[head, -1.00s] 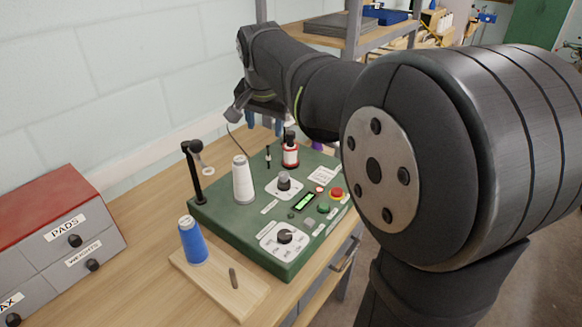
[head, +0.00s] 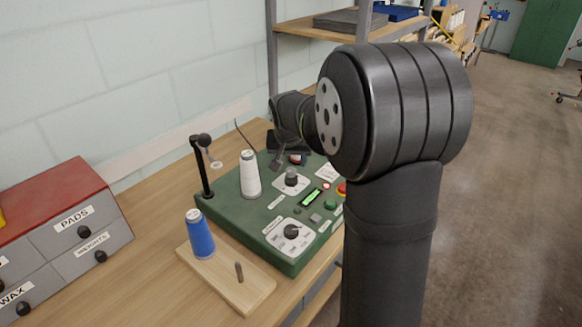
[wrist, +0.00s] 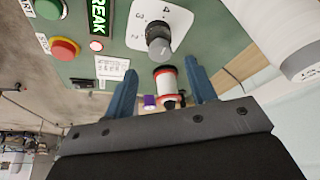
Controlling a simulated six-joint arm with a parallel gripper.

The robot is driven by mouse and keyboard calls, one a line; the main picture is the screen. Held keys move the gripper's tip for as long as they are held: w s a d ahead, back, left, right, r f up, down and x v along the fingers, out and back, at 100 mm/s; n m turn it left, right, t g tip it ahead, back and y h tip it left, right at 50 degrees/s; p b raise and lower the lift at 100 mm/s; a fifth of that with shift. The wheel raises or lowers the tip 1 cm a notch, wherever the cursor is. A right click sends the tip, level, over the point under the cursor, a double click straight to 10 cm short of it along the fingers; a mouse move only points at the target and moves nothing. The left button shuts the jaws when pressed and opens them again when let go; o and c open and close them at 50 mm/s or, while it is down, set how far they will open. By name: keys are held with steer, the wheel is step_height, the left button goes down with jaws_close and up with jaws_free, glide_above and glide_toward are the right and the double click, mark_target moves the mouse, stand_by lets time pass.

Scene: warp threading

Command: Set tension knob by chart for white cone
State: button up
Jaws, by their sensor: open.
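The white cone (head: 250,176) stands upright on the green panel (head: 228,205); part of it shows at the upper right of the wrist view (wrist: 282,35). A grey knob (wrist: 160,42) sits on a white dial with numbers including 2, 3 and 4; it also shows in the head view (head: 291,179). A small white printed card (wrist: 114,68), too small to read, lies beside it. My gripper (wrist: 160,68) is open, its blue fingers apart, with a red-and-white spool (wrist: 166,84) seen between them. I cannot tell its height above the panel.
A second knob (head: 291,231) is at the panel's front. A green display (head: 311,197) and red stop button (wrist: 64,48) are near the dial. A thread guide post (head: 203,168) stands at left. A blue cone (head: 199,235) stands on a wooden board (head: 222,277). Labelled drawers (head: 75,225) are at left.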

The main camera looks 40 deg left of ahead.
mark_target(292, 170)
steer(key=shift+x, duration=2.3)
steer(key=shift+r, duration=0.1)
steer(key=shift+c, duration=0.2)
steer(key=c, duration=0.9)
